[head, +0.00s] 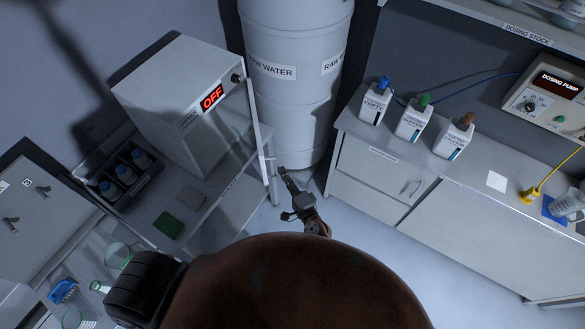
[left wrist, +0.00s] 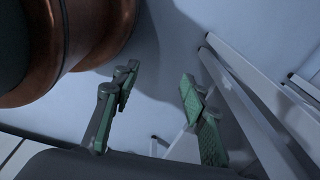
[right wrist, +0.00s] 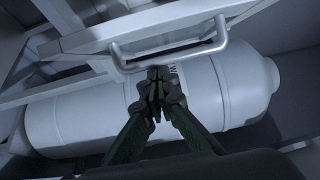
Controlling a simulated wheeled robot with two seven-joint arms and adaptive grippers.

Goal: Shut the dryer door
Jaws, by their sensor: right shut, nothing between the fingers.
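The dryer (head: 185,105) is a pale box with a red OFF display, on the left bench in the head view. Its door (head: 257,125) stands open, seen nearly edge-on at the box's right side. The door's bar handle (right wrist: 170,62) crosses the upper middle of the right wrist view. My right gripper (head: 285,174) is shut and empty beside the door's near end. In the right wrist view its fingertips (right wrist: 157,75) are at the handle's left part; I cannot tell whether they touch. My left gripper (left wrist: 155,88) is open and empty in the left wrist view.
A large raw water tank (head: 295,100) stands behind the door. A cabinet (head: 375,180) with several bottles is on the right. A dark bottle rack (head: 127,178) and a green pad (head: 168,225) sit left of the dryer. Bare floor lies between bench and cabinet.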

